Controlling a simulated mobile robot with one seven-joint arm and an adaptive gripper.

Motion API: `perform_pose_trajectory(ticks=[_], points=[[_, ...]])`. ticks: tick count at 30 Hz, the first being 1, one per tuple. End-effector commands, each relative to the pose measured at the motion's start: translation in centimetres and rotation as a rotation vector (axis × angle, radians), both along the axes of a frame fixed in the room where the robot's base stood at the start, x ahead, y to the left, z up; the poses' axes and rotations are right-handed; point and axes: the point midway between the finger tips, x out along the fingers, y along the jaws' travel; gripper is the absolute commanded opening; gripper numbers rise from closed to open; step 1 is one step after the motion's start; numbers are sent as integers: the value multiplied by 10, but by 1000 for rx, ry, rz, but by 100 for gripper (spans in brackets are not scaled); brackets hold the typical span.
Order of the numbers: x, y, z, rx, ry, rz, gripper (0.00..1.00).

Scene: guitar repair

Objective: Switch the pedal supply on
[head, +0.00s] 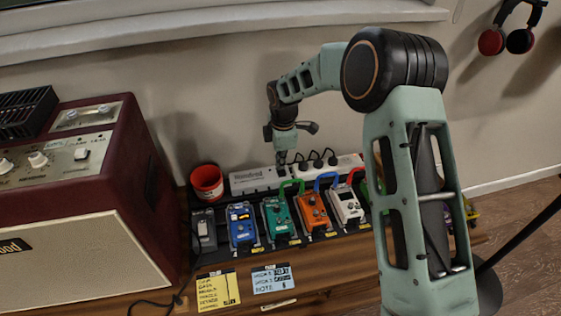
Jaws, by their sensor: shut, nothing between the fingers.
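The pedal supply (247,177) is a long white box with dark lettering at its left end, behind the row of pedals and against the wall. Several black plugs stand along its right part. My gripper (282,161) points down at the supply, left of the plugs. Its fingers look shut and empty. I cannot tell whether the fingertips touch the supply. The supply's switch is too small or hidden to make out, so its position does not show.
Blue, teal, orange and white pedals (313,212) sit in front of the supply with coloured cables. A red cup (207,183) stands to its left. A maroon amplifier (85,200) fills the left. Yellow (218,290) and blue notes (272,279) lie in front. Headphones (519,40) hang at upper right.

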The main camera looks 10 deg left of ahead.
Motion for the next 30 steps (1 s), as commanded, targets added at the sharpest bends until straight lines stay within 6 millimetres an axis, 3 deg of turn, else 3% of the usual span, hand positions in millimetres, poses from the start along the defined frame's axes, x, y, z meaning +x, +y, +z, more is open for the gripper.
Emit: perform_pose_trajectory(ticks=[12, 30], points=[[3, 1, -8, -1, 2, 0, 0], [-11, -6, -6, -1, 2, -1, 0]])
